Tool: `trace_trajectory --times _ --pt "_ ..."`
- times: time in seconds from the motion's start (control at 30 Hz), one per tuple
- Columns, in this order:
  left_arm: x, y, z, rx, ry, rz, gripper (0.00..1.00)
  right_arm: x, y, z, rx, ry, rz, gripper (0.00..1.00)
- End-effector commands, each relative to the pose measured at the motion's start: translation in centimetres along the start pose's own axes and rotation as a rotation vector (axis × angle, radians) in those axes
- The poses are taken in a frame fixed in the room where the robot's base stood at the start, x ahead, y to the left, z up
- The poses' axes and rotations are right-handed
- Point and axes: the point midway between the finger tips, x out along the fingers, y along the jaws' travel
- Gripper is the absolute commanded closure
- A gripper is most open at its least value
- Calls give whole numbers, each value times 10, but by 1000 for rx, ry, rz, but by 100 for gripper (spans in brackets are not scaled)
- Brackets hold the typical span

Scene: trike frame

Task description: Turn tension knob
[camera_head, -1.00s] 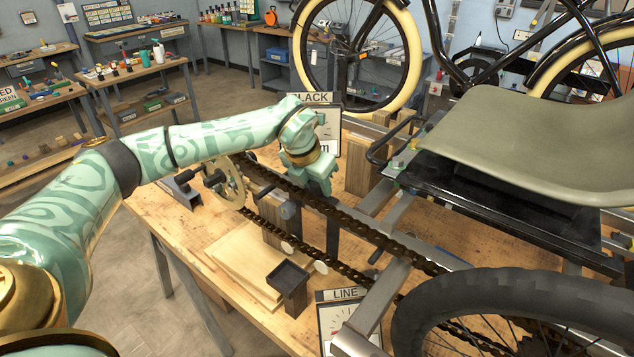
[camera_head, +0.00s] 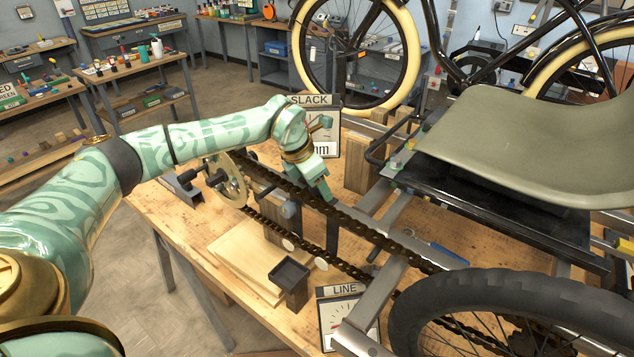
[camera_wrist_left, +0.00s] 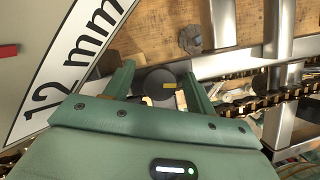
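My left gripper (camera_head: 324,190) reaches down over the chain (camera_head: 370,232) in front of the SLACK gauge (camera_head: 324,140). In the left wrist view its two fingers (camera_wrist_left: 160,88) are apart. A dark round knob face with a small yellow mark (camera_wrist_left: 155,80) shows between them. It looks like the tension knob; no finger clearly touches it, and I cannot tell how deep it lies. In the head view the gripper hides that spot. A grey lobed part (camera_wrist_left: 191,38) shows just beyond the fingers. My right gripper is in neither view.
The gauge's white plate (camera_wrist_left: 75,60) stands close left of the fingers. Metal frame bars (camera_wrist_left: 225,62) and chain lie to the right. A LINE gauge (camera_head: 345,310), a small dark tray (camera_head: 289,272), the wheel (camera_head: 480,300) and the seat (camera_head: 540,140) stand around the bench.

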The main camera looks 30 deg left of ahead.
Motion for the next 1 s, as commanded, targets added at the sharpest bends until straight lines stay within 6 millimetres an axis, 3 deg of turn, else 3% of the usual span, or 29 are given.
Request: trace_trajectory --times 0.2,0.33,0.7,0.83,1.0 --pt "-2 0 0 0 1 0 44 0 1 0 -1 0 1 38" --pt "-17 0 0 -1 0 1 44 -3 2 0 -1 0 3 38" --pt "-114 1 1 0 -2 2 44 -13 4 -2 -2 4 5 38" --pt "-141 1 1 -1 -2 2 44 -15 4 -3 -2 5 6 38" --pt "-160 0 0 1 -1 1 44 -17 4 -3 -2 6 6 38"
